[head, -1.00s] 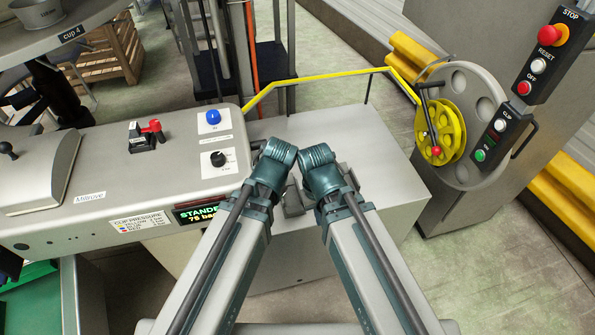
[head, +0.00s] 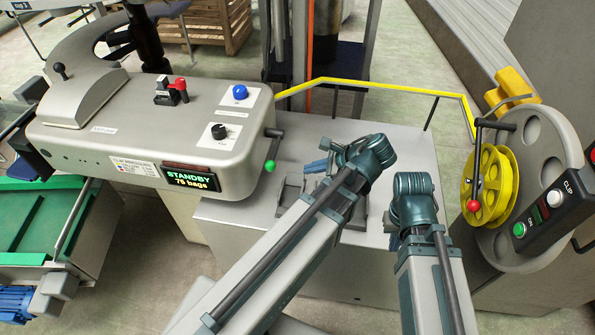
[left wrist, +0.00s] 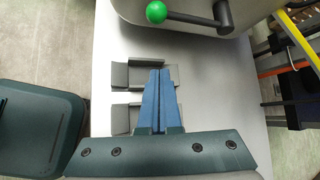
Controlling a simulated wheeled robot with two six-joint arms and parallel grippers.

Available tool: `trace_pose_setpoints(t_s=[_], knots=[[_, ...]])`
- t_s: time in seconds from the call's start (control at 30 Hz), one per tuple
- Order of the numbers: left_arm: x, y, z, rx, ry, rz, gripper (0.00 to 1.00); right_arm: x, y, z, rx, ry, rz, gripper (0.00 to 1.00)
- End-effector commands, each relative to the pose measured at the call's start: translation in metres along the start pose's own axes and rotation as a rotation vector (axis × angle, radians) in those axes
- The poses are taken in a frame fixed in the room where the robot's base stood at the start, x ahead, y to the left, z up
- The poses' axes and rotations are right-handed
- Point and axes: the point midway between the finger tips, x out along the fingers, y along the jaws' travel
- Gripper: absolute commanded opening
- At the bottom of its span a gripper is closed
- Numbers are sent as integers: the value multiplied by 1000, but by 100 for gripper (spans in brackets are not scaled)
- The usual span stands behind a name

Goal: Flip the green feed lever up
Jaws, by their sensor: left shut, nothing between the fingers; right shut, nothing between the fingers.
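The feed lever is a dark arm with a green ball knob (head: 270,166) at the right end of the grey clipper housing (head: 210,180). In the head view its knob hangs below its pivot. In the left wrist view the green knob (left wrist: 156,12) is at the top, beyond my fingertips and apart from them. My left gripper (head: 315,167) is to the right of the knob, above the grey cabinet top; its blue fingers (left wrist: 160,72) are together and empty. My right gripper (head: 393,222) is farther right, over the cabinet's right side, with its fingers mostly hidden by its own arm.
A grey bracket (left wrist: 120,75) stands on the cabinet top under my left fingers. A yellow rail (head: 375,84) runs behind. A yellow reel (head: 490,185) and a button box (head: 550,208) are at the right. A red-handled switch (head: 178,88) sits on the housing.

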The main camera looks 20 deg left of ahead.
Motion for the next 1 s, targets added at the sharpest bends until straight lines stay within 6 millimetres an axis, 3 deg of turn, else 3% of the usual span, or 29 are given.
trace_pose_setpoints(t_s=[0.47, 1.0], knots=[[8, 0, -1, 2, -3, 0, 0, 7, -1, 0, 0, 0, 0, 0], [98, 2, -2, 1, -3, 1, 0, 69, -7, -4, -1, 0, 0, 0]])
